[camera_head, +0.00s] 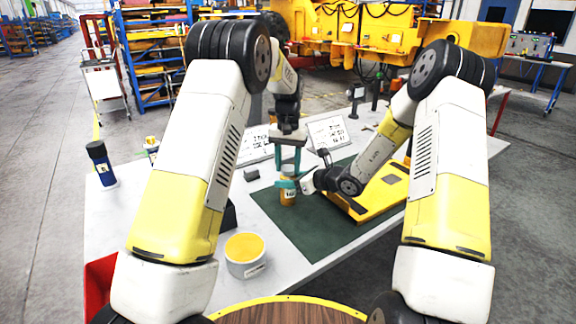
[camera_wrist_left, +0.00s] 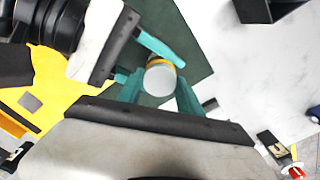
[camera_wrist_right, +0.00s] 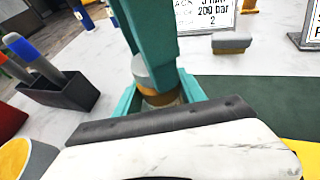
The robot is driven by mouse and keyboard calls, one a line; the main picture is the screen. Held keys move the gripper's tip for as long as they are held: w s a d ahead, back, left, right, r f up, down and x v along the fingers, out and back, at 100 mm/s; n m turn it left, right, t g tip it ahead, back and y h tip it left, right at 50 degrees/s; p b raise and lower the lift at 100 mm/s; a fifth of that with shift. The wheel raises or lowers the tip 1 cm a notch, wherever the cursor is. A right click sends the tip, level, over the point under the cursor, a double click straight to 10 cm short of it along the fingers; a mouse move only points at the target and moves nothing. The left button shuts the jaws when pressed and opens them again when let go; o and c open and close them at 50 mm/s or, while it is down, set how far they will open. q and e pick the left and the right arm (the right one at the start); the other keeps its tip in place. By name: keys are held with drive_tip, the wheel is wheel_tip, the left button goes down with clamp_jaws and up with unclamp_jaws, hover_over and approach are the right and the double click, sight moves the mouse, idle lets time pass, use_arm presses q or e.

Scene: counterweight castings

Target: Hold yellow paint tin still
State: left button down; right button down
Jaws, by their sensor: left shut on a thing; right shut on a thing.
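A small yellow tin (camera_head: 288,198) with a pale round lid stands upright over the green mat (camera_head: 320,237). The lid faces my camera in the left wrist view (camera_wrist_left: 160,80), and the tin shows between the fingers in the right wrist view (camera_wrist_right: 158,97). My left gripper (camera_head: 288,172) points down from above, its teal fingers shut on the tin's two sides. My right gripper (camera_head: 287,185) reaches in from the right, its teal fingers shut on the same tin from the side. The fingers hide part of the tin, and I cannot tell whether its base touches the mat.
A white tub with a yellow top (camera_head: 246,254) stands near the front edge. A yellow casting (camera_head: 376,198) lies on the mat's right. A dark blue bottle (camera_head: 101,165) stands at the left, a red bin (camera_head: 100,284) below it. White sign cards (camera_head: 327,131) stand behind.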

sight(288, 167)
use_arm(q)
drive_tip(key=n, duration=0.9)
drive_tip(key=shift+n, duration=0.4)
drive_tip(key=n, duration=0.7)
drive_tip(key=shift+r, duration=0.15)
drive_tip(key=shift+r, duration=1)
drive_tip(key=shift+r, duration=2)
use_arm(e)
drive_tip(key=c, duration=0.6)
unclamp_jaws()
